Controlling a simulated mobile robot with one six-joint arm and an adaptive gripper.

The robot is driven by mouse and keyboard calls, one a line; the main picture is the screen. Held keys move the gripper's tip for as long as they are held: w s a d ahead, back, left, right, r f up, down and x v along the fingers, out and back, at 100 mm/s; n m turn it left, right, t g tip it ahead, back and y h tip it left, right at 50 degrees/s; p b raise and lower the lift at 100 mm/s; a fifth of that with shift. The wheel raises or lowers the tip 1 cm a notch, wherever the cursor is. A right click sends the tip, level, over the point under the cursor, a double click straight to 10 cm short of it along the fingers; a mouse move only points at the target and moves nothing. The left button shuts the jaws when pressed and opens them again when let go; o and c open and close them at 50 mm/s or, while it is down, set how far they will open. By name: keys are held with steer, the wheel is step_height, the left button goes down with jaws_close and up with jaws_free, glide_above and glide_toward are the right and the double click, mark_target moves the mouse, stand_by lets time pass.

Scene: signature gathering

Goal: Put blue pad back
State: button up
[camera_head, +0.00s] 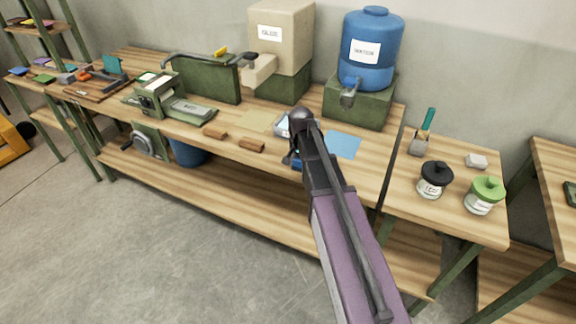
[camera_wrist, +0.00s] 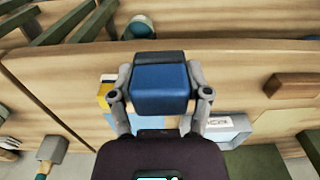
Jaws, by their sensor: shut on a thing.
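My gripper (camera_wrist: 160,98) is shut on the blue pad, a small blue block with a dark top edge (camera_wrist: 160,86), held between its two grey fingers in the wrist view. In the head view my gripper (camera_head: 298,158) is over the front part of the workbench (camera_head: 300,185), and only a little of the blue pad (camera_head: 297,166) shows beside my dark wrist. A flat light-blue sheet (camera_head: 342,145) lies on the bench just right of my arm. A pale labelled tray or box (camera_head: 281,126) is partly hidden behind my wrist; it also shows in the wrist view (camera_wrist: 228,130).
Two brown blocks (camera_head: 215,132) (camera_head: 252,145) and a beige sheet (camera_head: 258,121) lie left of my arm. A blue barrel (camera_head: 371,40) and a beige container (camera_head: 285,40) stand behind. Two lidded jars (camera_head: 432,184) (camera_head: 481,200) stand on the right table.

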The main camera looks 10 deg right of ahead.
steer(key=s, duration=0.1)
steer(key=s+f, duration=0.1)
steer(key=s, duration=0.1)
steer(key=shift+s+d+f+b, duration=0.15)
steer(key=shift+s+f+b, duration=0.15)
steer(key=shift+b, duration=0.1)
steer(key=shift+w, duration=0.15)
steer(key=w, duration=0.4)
steer(key=w+a+f+b, duration=0.1)
steer(key=w, duration=0.9)
steer(key=shift+w+a+f, duration=0.15)
steer(key=shift+a, duration=0.1)
steer(key=shift+w, duration=0.25)
steer(key=shift+w+f+b, duration=0.45)
steer(key=shift+f+b, duration=0.05)
steer(key=shift+b, duration=0.15)
steer(key=shift+f+b, duration=1.35)
steer(key=shift+b, duration=0.05)
steer(key=shift+f, duration=0.15)
